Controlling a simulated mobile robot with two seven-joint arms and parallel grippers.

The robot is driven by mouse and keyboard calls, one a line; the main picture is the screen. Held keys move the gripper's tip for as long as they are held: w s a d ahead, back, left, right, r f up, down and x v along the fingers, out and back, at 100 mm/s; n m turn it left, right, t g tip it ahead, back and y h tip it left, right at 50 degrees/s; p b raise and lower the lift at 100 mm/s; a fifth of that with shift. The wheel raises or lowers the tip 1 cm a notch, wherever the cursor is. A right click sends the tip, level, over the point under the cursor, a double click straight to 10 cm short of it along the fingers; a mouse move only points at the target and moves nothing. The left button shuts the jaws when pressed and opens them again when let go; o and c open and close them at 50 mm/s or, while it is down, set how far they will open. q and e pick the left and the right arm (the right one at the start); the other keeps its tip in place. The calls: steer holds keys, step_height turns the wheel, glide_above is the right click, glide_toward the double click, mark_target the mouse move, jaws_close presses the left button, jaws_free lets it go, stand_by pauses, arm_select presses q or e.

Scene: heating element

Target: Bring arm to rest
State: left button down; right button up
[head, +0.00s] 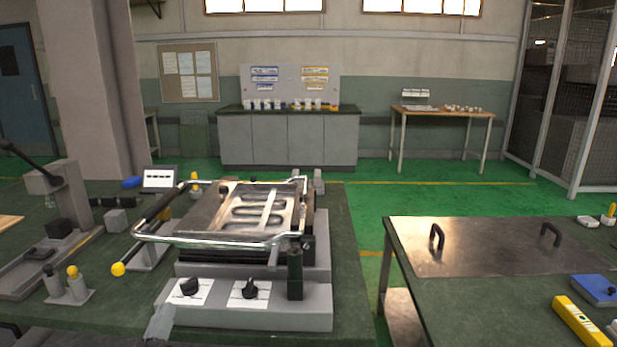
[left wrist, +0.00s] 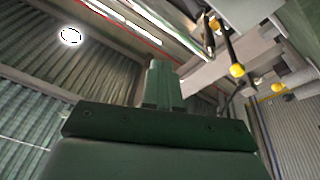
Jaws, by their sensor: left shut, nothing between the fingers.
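My left gripper (head: 160,322) shows as a grey tip at the bottom edge of the head view, just in front of the machine's lower left corner. In the left wrist view its dark green fingers (left wrist: 163,82) are together with nothing between them. The heating element machine (head: 250,305) stands on the green table, with a bent metal heating coil (head: 257,212) on its top plate and a chrome bar handle around it. Two black knobs, a left one (head: 190,286) and a right one (head: 250,289), sit on its front. My right gripper is in neither view.
A yellow-tipped lever (head: 118,269) sticks out beside the machine. A second table with a handled metal plate (head: 470,250) stands to the right, across a gap.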

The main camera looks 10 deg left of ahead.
arm_select(q)
steer(key=s+d+f+m+g+h, duration=0.2)
steer(key=s+d+f+m+g, duration=0.2)
steer(key=s+f, duration=0.6)
steer(key=s+d+f+m+g+h, duration=0.2)
steer(key=s+d+f+m+g, duration=0.2)
steer(key=s+d+f, duration=0.5)
steer(key=shift+s+f+m+g+h+p, duration=0.3)
steer(key=shift+s+f+g+h+p, duration=0.15)
steer(key=shift+s+f+g, duration=0.6)
